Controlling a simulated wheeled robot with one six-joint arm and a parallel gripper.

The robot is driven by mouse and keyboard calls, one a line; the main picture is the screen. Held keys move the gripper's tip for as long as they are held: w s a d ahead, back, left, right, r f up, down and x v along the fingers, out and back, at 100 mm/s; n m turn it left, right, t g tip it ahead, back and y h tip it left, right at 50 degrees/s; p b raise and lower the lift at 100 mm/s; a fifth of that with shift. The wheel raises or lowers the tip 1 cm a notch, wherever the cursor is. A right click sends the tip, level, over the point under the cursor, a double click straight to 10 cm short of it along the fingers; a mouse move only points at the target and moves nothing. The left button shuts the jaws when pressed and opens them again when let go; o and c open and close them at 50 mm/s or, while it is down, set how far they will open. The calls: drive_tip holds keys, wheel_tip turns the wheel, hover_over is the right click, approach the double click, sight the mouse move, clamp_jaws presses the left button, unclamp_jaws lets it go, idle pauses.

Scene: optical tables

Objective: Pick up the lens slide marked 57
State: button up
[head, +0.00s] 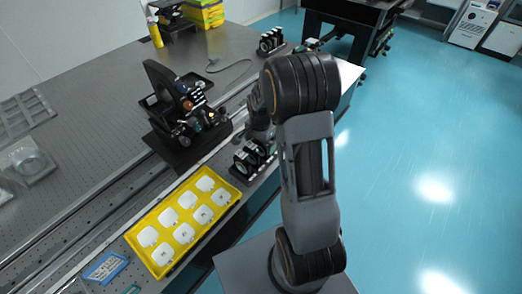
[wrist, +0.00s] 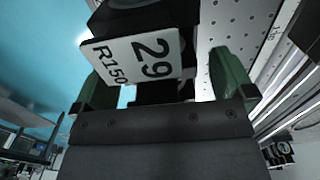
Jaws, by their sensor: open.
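In the wrist view, a white plate marked "29" and "R150" (wrist: 140,58) sits on a dark mount between the two green-padded fingers of my gripper (wrist: 163,82). The gripper is open, with one finger on each side. I cannot tell whether either finger touches the mount. In the head view, my gripper (head: 259,125) is partly hidden behind my arm, above a group of black lens mounts (head: 250,162) at the table edge. No marking 57 is readable in either view.
A yellow tray (head: 165,235) with several white pieces lies nearer on the table. A black optical device (head: 180,110) stands left of the gripper. More black mounts (head: 271,41) stand farther back. A blue packet (head: 105,267) lies at the near edge. Blue floor is open on the right.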

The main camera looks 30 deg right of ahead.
drive_tip(key=c, duration=1.3)
drive_tip(key=shift+o, duration=0.2)
